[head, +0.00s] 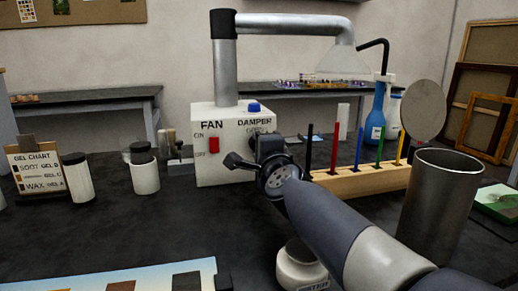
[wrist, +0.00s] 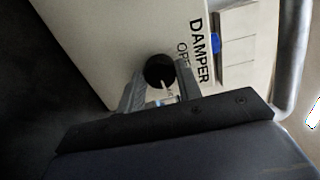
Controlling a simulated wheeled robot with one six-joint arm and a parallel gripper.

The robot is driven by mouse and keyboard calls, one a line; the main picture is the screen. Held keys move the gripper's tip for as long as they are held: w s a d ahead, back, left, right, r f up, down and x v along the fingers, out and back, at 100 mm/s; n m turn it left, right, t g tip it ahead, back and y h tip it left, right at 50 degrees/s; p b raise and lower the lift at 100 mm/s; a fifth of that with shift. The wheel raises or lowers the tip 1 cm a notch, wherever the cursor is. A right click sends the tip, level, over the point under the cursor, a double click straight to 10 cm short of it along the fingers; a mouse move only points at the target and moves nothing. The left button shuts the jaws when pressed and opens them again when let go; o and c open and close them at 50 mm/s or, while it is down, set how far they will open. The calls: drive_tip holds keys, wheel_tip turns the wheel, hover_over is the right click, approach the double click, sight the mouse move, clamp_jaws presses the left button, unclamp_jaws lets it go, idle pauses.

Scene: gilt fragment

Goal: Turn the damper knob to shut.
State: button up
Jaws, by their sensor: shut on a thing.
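The white control box (head: 205,168) stands on the dark bench, with the words FAN and DAMPER on its front. The black damper knob (wrist: 159,69) shows in the wrist view below the DAMPER lettering. A pale pointer line on it runs toward the lower right of that view. Part of the word OPEN shows beside the knob; any SHUT label is hidden. My gripper (wrist: 159,86) has a finger on either side of the knob and is shut on it. In the head view my gripper (head: 264,148) covers the knob.
A red fan switch (head: 213,145) is left on the box and a blue button (head: 253,107) on top. A wooden rack (head: 362,181) of coloured sticks and a metal cup (head: 436,205) stand right. A white jar (head: 297,268) sits below my arm.

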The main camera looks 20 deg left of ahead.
idle(0.3)
drive_tip(key=o, duration=1)
drive_tip(key=v, duration=1.1)
drive_tip(key=shift+a+p, duration=0.1)
drive_tip(key=shift+p, duration=0.3)
drive_tip(key=shift+w, duration=0.1)
drive_tip(key=x, duration=1)
drive_tip(key=shift+w+a+b, duration=0.15)
drive_tip(key=shift+w+b, duration=0.15)
drive_tip(key=shift+b, duration=0.1)
drive_tip(key=shift+s, duration=0.1)
